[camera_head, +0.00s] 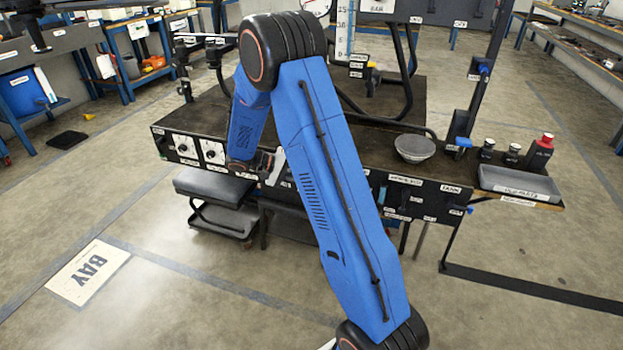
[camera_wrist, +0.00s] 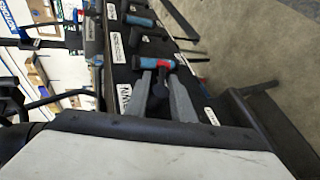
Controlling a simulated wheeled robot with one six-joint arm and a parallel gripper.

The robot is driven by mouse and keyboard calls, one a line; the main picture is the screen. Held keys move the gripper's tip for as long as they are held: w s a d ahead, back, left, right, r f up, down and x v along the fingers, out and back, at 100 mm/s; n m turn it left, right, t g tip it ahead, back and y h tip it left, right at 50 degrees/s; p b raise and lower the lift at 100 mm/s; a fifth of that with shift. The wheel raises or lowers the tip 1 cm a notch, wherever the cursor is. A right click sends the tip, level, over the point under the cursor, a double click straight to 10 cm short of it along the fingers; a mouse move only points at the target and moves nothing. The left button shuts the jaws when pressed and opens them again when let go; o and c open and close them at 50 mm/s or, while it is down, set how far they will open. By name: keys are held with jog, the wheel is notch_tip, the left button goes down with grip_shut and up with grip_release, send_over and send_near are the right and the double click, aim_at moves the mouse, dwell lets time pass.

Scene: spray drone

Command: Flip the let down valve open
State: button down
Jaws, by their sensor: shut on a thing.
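In the wrist view, a blue valve lever (camera_wrist: 145,64) with a red part (camera_wrist: 164,65) sits on the dark labelled panel, right at the tips of my gripper (camera_wrist: 162,72). The two grey fingers lie on either side of the lever's end and are shut on it. In the head view, my gripper (camera_head: 274,168) is low at the front of the bench, partly behind my blue arm, which hides the lever there. The label text by the lever is too small to read, so I cannot confirm its name or how far it is turned.
The dark workbench (camera_head: 390,147) carries a grey bowl (camera_head: 414,148), a grey tray (camera_head: 517,180) and a red-capped bottle (camera_head: 540,152) at the right. Gauges (camera_head: 184,146) sit at the front left.

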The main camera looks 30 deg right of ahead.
jog(key=shift+r+n+g+h, duration=0.1)
jog(key=shift+n+g+h, duration=0.6)
jog(key=shift+g+h, duration=0.65)
jog(key=shift+h, duration=0.25)
jog(key=c, duration=1.9)
grip_release()
jog(key=shift+o, duration=0.2)
jog(key=v, duration=1.7)
jog(key=shift+a, duration=0.3)
jog(key=shift+s+r, duration=0.1)
